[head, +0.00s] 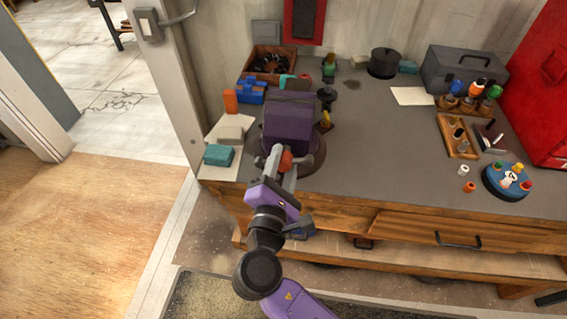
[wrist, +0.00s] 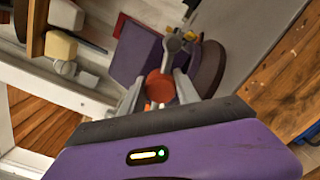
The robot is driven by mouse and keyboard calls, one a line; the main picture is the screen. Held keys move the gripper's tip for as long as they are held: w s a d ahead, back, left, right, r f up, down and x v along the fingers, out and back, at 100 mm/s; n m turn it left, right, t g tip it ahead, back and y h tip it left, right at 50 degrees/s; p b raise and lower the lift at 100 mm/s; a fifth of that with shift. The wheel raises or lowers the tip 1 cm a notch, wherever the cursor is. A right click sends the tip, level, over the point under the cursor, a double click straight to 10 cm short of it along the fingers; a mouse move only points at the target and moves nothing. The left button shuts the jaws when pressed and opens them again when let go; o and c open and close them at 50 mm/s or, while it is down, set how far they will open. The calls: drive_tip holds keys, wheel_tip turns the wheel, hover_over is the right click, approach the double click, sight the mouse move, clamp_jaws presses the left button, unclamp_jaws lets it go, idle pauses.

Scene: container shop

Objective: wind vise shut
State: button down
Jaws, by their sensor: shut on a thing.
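The vise (head: 288,122) is a dark purple block on a round brown base, at the left front of the grey workbench. It also shows in the wrist view (wrist: 136,50), partly cut off behind the fingers. My gripper (head: 279,163) is at the vise's front. Its grey fingers are shut on an orange-red knob (head: 286,159), which sits between the fingertips in the wrist view (wrist: 159,86). A grey metal handle part (wrist: 173,45) shows just beyond the knob. The vise's jaw gap is hidden from both views.
Teal (head: 219,155) and pale (head: 230,134) blocks lie left of the vise. A blue round holder (head: 505,182) stands far right.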

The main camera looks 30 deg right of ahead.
drive_tip(key=m+b, duration=0.2)
drive_tip(key=m, duration=0.1)
drive_tip(key=m+b, duration=0.1)
drive_tip(key=shift+f+m, duration=0.3)
drive_tip(key=m+b, duration=0.4)
drive_tip(key=m, duration=0.1)
drive_tip(key=shift+f+b, duration=0.15)
drive_tip(key=shift+b, duration=0.2)
drive_tip(key=m+b, duration=0.5)
drive_tip(key=m, duration=0.1)
drive_tip(key=shift+a+y+b, duration=0.1)
drive_tip(key=shift+y+b, duration=0.2)
drive_tip(key=shift+r+m, duration=0.2)
drive_tip(key=shift+m, duration=0.1)
drive_tip(key=shift+r, duration=0.1)
drive_tip(key=c, duration=0.9)
unclamp_jaws()
drive_tip(key=shift+s, duration=0.1)
drive_tip(key=v, duration=0.7)
drive_tip(key=shift+s+a+b, duration=0.25)
drive_tip(key=shift+b, duration=0.1)
